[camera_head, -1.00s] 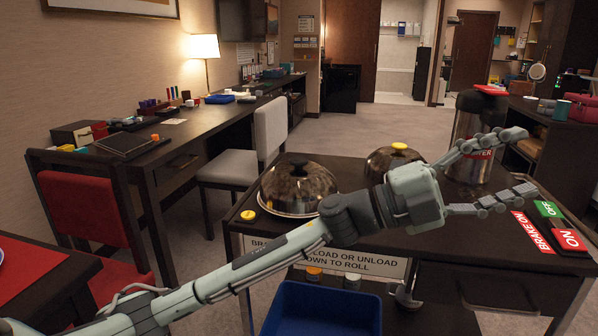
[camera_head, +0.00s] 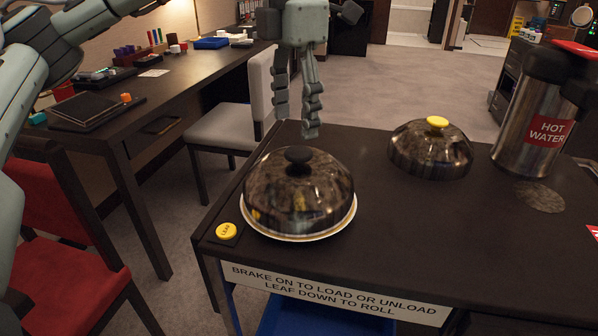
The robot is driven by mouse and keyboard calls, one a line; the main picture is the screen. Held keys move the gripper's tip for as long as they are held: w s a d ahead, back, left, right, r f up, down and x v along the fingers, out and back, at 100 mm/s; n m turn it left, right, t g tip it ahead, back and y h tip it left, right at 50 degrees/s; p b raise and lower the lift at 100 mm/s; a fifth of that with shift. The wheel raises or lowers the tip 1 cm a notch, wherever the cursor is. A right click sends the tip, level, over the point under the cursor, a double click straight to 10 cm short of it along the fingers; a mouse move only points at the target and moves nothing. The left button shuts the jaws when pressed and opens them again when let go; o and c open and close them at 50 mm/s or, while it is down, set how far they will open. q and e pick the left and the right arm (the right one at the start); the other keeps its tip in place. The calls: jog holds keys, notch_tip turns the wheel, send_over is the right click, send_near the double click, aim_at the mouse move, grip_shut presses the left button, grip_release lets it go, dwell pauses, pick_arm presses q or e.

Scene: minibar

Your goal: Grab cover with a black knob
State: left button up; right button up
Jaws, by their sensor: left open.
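The cover with a black knob (camera_head: 299,192) is a shiny dark dome on a pale plate, at the left front of the dark cart top. Its black knob (camera_head: 298,155) stands upright at the top. My left gripper (camera_head: 297,128) is open and empty, with its fingers pointing down. It appears above and behind the knob, apart from it; the exact distance is hard to tell. A second dome cover with a yellow knob (camera_head: 430,152) sits farther right on the cart. My right gripper is not in view.
A hot water dispenser (camera_head: 528,115) stands at the cart's right. A yellow button (camera_head: 226,231) is at the left front corner. The cart top (camera_head: 400,225) is clear between them. A grey chair (camera_head: 225,125) and a desk (camera_head: 110,128) lie beyond the left edge.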

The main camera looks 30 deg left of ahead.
aim_at(298, 151)
pick_arm(q)
jog(key=f, duration=0.5)
jog(key=shift+w+f+p, duration=0.25)
jog(key=shift+w+p, duration=0.05)
jog(key=shift+w, duration=0.05)
jog(key=shift+f, duration=0.25)
jog(key=c, duration=1.1)
jog(key=shift+c, duration=1)
grip_shut()
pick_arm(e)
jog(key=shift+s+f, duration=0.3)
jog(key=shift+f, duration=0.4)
